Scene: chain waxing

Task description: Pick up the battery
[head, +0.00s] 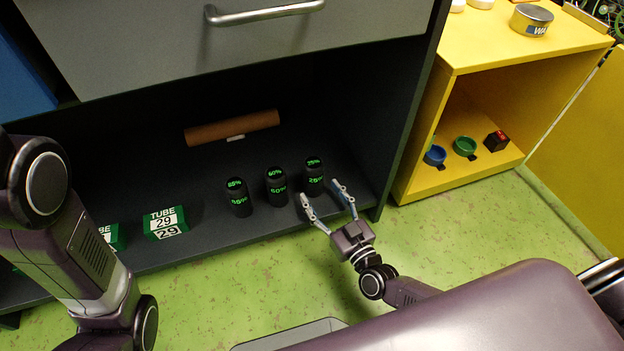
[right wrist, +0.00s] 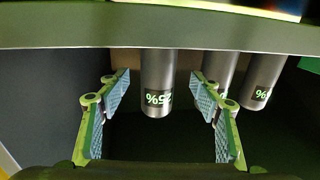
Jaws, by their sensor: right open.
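Three dark cylindrical batteries stand upright in a row on the low shelf in the head view. The left one reads 85% (head: 238,198), the middle one 60% (head: 276,187), and the right one 25% (head: 313,177). My right gripper (head: 320,192) is open and empty, with its fingertips just in front of the 25% battery. In the right wrist view the 25% battery (right wrist: 157,85) appears between the two spread fingers (right wrist: 159,92); I cannot tell whether either touches it. The other batteries are to its right, partly behind the right finger. My left gripper is out of view.
Green-white tube boxes (head: 166,223) sit left of the batteries on the shelf (head: 215,235). A brown cardboard tube (head: 232,127) lies behind. A grey drawer (head: 240,45) overhangs the shelf. A yellow cabinet (head: 470,185) with small items stands at right.

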